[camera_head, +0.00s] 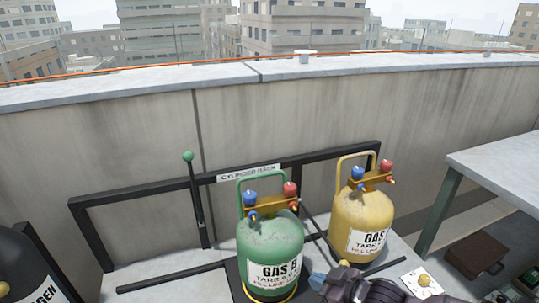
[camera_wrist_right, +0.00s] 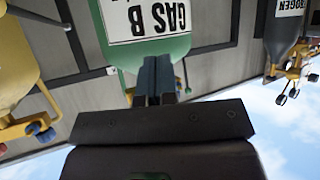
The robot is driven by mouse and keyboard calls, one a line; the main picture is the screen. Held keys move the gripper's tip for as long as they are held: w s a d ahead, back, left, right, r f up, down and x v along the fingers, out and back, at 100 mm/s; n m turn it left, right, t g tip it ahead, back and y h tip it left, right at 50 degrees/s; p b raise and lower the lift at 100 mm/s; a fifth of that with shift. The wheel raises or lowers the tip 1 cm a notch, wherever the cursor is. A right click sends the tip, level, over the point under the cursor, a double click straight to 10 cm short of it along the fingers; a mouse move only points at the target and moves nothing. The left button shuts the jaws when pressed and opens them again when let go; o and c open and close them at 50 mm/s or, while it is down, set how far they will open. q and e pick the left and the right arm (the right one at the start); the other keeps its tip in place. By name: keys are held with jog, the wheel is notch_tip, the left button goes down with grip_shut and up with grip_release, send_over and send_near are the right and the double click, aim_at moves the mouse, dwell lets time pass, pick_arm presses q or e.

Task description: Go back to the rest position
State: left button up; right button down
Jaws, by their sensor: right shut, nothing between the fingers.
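My right gripper (camera_head: 318,282) shows at the bottom of the head view, in front of the gap between the green and yellow cylinders. Its jaws are shut and empty, and its fingers (camera_wrist_right: 155,78) also show in the wrist view. The green cylinder marked GAS B (camera_head: 270,240) stands upright just left of the gripper. In the wrist view the picture is upside down and the green cylinder (camera_wrist_right: 178,48) lies behind the fingertips; I cannot tell if they touch it. My left gripper is not in view.
A yellow cylinder (camera_head: 360,222) stands right of the green one, before the black cylinder rack (camera_head: 130,190). A dark cylinder (camera_head: 15,262) is at far left. A green-knobbed lever (camera_head: 195,195) rises behind. A grey table (camera_head: 500,160) stands right, above a brown box (camera_head: 470,262).

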jog(key=s+d+r+m+t+h+p, duration=0.3)
jog(key=s+d+r+t+h+p, duration=0.15)
jog(key=s+d, duration=0.4)
pick_arm(q)
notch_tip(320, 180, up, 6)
jog(key=p, duration=0.2)
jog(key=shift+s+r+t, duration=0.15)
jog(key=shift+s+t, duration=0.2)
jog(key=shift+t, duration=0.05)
pick_arm(e)
jog(key=s+d+f+m+g+h, duration=0.1)
jog(key=s+d+f+m+h, duration=0.1)
jog(key=s, duration=0.8)
jog(key=s+d+f+m+g+h, duration=0.1)
jog(key=s+d+f+m+h, duration=0.1)
jog(key=s, duration=0.8)
jog(key=d+f+m, duration=0.1)
jog(key=d+f, duration=0.1)
jog(key=d, duration=0.1)
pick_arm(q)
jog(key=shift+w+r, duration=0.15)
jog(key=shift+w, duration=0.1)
pick_arm(e)
jog(key=shift+f+h, duration=0.1)
jog(key=shift+h, duration=0.15)
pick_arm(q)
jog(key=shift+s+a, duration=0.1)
pick_arm(e)
jog(key=shift+a, duration=0.1)
